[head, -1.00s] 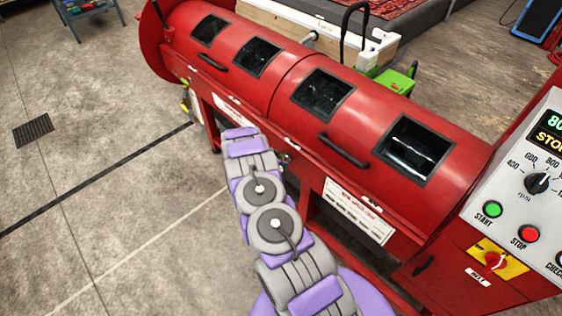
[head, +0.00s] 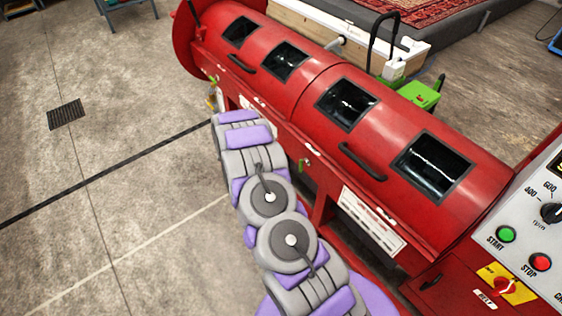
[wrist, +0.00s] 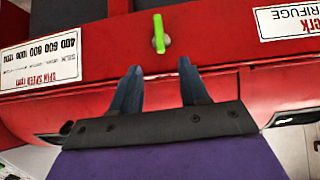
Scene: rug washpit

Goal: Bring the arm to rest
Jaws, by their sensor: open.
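My gripper (wrist: 160,90) shows in the wrist view with its two dark fingers apart and nothing between them. It faces the red front of the centrifuge (wrist: 245,48). A bright green lever (wrist: 159,32) on a round mount sits on that front, just beyond the fingertips, with a gap that I cannot judge exactly. In the head view my arm reaches forward along the front of the red centrifuge (head: 300,112), and my gripper is hidden there.
A control panel (head: 535,215) with green START and red STOP buttons stands at the right. A green box (head: 416,95) and a rug (head: 405,15) lie behind the drum. A floor drain (head: 66,113) lies at the left, where the concrete floor is open.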

